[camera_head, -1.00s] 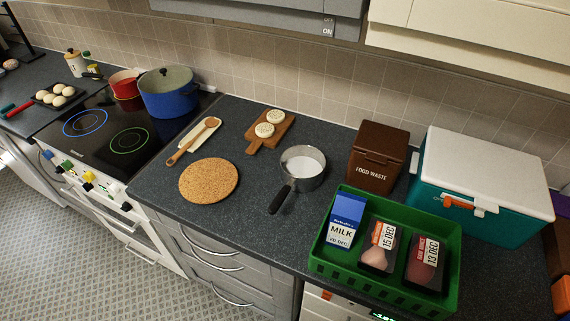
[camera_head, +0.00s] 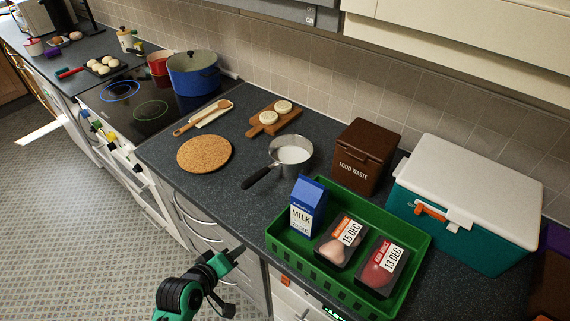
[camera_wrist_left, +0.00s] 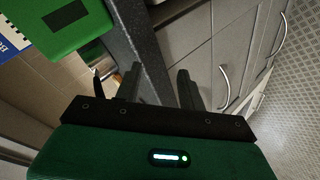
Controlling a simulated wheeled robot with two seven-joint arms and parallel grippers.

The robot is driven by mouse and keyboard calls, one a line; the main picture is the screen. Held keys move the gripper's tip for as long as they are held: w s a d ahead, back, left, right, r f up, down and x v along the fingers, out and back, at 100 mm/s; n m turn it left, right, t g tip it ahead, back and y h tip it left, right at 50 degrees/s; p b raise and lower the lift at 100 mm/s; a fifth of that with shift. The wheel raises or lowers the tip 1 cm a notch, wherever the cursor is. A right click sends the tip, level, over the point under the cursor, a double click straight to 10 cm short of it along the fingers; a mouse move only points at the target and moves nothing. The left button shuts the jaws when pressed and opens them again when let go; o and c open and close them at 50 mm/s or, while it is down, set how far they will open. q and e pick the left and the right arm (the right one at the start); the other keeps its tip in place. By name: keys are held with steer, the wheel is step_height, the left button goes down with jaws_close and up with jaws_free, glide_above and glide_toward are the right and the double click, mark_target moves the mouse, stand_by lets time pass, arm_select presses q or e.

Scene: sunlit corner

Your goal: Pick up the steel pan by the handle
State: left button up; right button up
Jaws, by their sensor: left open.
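The steel pan (camera_head: 305,170) sits on the dark worktop with something white inside it. Its black handle (camera_head: 257,178) points toward the front left, near the worktop's front edge. My left gripper (camera_head: 235,279) is open and empty, in front of the worktop and below the handle in the picture, clear of the pan. In the left wrist view its fingers (camera_wrist_left: 158,86) are apart, with the worktop edge and cabinet fronts beyond them. My right gripper is not in view.
A green crate (camera_head: 285,262) with a milk carton (camera_head: 306,208) and two packs stands right of the handle. A cork mat (camera_head: 204,154) lies to its left. A board (camera_head: 267,129) and brown food-waste bin (camera_head: 362,157) stand behind. Worktop between mat and pan is clear.

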mark_target(247, 187)
arm_select(q)
steer(key=w+r+n+t, duration=0.1)
steer(key=w+r+n, duration=0.1)
steer(key=r, duration=0.1)
steer(key=w+r+n+t, duration=0.2)
steer(key=w+n, duration=0.1)
steer(key=w+r+n+t, duration=0.2)
steer(key=r, duration=0.1)
steer(key=shift+w+a+r+n, duration=0.2)
steer(key=shift+r+n, duration=0.15)
steer(key=shift+n, duration=0.05)
steer(key=p+x, duration=0.2)
steer(key=x, duration=0.6)
steer(key=shift+r, duration=0.15)
steer(key=shift+w+d+r+p, duration=0.2)
steer(key=shift+w+p, duration=0.15)
steer(key=shift+w, duration=0.15)
steer(key=x, duration=0.1)
steer(key=p+x, duration=0.1)
steer(key=x, duration=0.1)
steer(key=shift+w+d+r, duration=0.15)
steer(key=shift+d+r, duration=0.05)
steer(key=shift+w+d+f+p, duration=0.2)
steer(key=shift+w+p, duration=0.15)
steer(key=shift+w, duration=0.2)
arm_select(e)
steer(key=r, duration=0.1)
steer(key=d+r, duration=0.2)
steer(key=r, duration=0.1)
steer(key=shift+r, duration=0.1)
